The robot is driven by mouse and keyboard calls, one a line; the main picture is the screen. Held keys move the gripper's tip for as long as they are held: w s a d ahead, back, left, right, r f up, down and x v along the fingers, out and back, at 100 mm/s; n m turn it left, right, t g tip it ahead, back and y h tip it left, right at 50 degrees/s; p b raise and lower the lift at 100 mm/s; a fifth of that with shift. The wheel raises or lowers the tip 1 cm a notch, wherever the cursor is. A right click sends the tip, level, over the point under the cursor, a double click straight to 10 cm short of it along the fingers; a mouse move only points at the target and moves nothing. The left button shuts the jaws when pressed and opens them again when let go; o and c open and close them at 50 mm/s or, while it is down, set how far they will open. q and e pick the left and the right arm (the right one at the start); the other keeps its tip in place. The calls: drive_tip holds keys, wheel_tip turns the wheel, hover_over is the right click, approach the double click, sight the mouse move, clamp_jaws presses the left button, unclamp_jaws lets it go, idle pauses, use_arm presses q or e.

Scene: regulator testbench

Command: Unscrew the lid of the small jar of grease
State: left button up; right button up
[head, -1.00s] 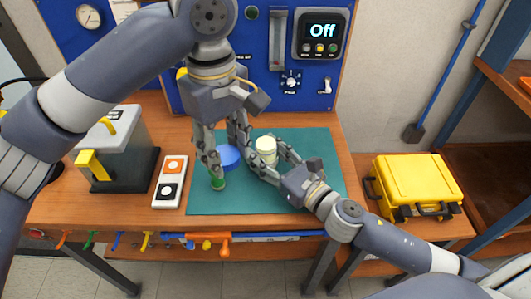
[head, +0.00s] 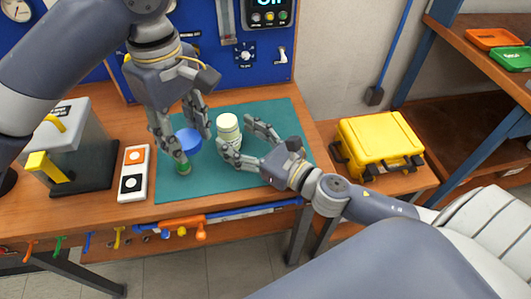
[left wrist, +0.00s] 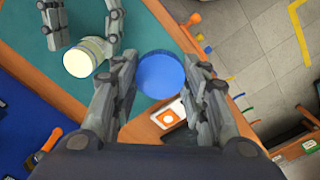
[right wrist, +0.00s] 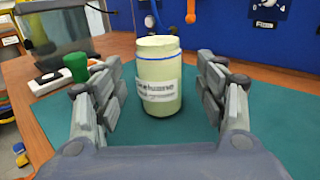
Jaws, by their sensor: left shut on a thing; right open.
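The small jar of grease (head: 229,128), cream with a pale label, stands upright on the green mat. In the right wrist view the jar (right wrist: 158,85) has a bare top with a blue ring at its neck. My left gripper (head: 183,143) is shut on a round blue lid (head: 189,140), left of the jar and apart from it. The lid (left wrist: 161,75) sits between both fingers in the left wrist view. My right gripper (head: 253,146) is open to the right of the jar. In its wrist view the jar stands between the fingers, with gaps on both sides.
A small green object (head: 183,168) stands on the mat (head: 275,117) by my left fingers. A white switch box (head: 133,173) and a grey machine with yellow handles (head: 72,140) are left. A yellow case (head: 380,143) lies right. The mat's back right is clear.

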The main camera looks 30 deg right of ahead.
drive_tip(key=shift+b+v, duration=1.3)
drive_tip(key=shift+v, duration=2.7)
drive_tip(key=shift+s, duration=0.15)
